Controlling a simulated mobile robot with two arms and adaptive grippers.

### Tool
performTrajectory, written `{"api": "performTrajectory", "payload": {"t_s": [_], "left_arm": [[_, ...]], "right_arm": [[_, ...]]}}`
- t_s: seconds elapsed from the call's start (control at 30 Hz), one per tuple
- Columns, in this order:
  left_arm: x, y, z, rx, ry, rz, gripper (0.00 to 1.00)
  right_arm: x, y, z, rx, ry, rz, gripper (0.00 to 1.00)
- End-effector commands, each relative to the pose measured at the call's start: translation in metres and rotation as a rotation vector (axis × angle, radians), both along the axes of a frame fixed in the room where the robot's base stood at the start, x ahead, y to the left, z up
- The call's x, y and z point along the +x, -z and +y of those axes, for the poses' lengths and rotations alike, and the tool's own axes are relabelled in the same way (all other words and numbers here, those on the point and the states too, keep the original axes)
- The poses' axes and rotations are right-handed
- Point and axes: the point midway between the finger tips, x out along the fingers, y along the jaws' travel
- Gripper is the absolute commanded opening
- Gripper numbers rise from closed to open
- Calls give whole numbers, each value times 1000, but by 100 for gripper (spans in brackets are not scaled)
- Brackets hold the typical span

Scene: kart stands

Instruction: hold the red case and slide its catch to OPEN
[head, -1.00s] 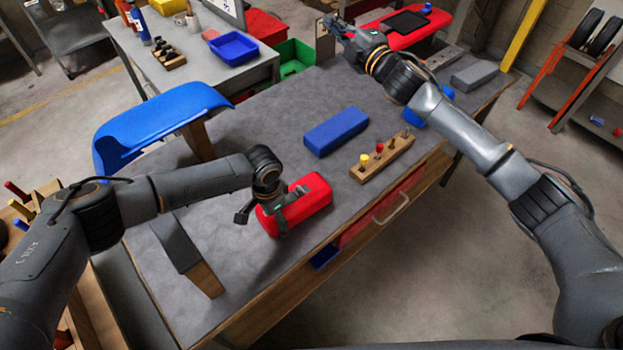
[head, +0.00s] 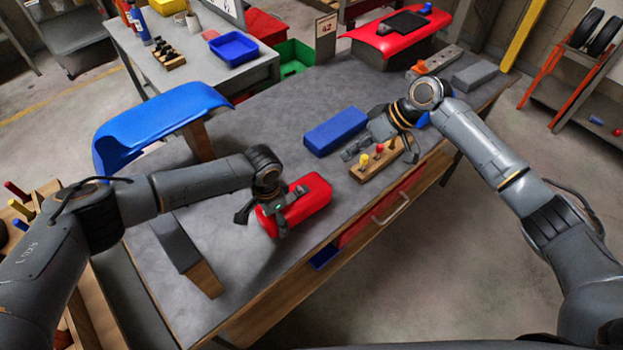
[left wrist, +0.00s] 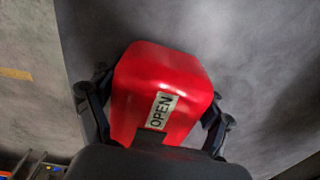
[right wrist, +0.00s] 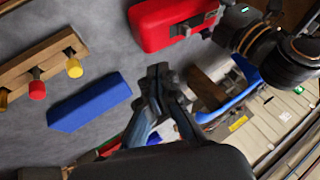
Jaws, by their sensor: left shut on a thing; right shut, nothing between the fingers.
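The red case (head: 312,194) lies on the grey bench top near its front edge. My left gripper (head: 262,220) is shut on the case, one finger on each side. In the left wrist view the case (left wrist: 150,75) sits between the fingers, with a white OPEN label (left wrist: 160,110) showing. A dark piece just below the label may be the catch; I cannot tell its position. My right gripper (head: 350,151) is shut and empty, above the bench by the wooden peg block, apart from the case. In the right wrist view its fingertips (right wrist: 158,71) are together.
A wooden block with red and yellow pegs (head: 368,172) stands under my right gripper. A blue block (head: 336,131) lies behind it. A blue curved panel (head: 165,122) rests on a stand at the left. A red panel (head: 385,43) is at the far end.

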Motion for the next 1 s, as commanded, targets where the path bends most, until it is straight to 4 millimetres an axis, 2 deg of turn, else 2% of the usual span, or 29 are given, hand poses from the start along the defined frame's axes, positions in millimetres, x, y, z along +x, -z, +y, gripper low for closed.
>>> {"api": "performTrajectory", "payload": {"t_s": [0.33, 0.47, 0.57, 0.9, 1.0], "left_arm": [[-1, 1, 1, 2, 0, 1, 36], [-1, 1, 1, 2, 0, 1, 36], [-1, 1, 1, 1, 0, 2, 36], [-1, 1, 1, 1, 0, 2, 36], [-1, 1, 1, 1, 0, 2, 36]], "right_arm": [[-2, 1, 1, 2, -3, 8, 0], [-1, 7, 6, 5, -3, 9, 0], [-1, 19, 15, 3, -3, 11, 0], [5, 76, 58, 3, -4, 9, 0], [0, 81, 71, 3, -5, 5, 0]]}}
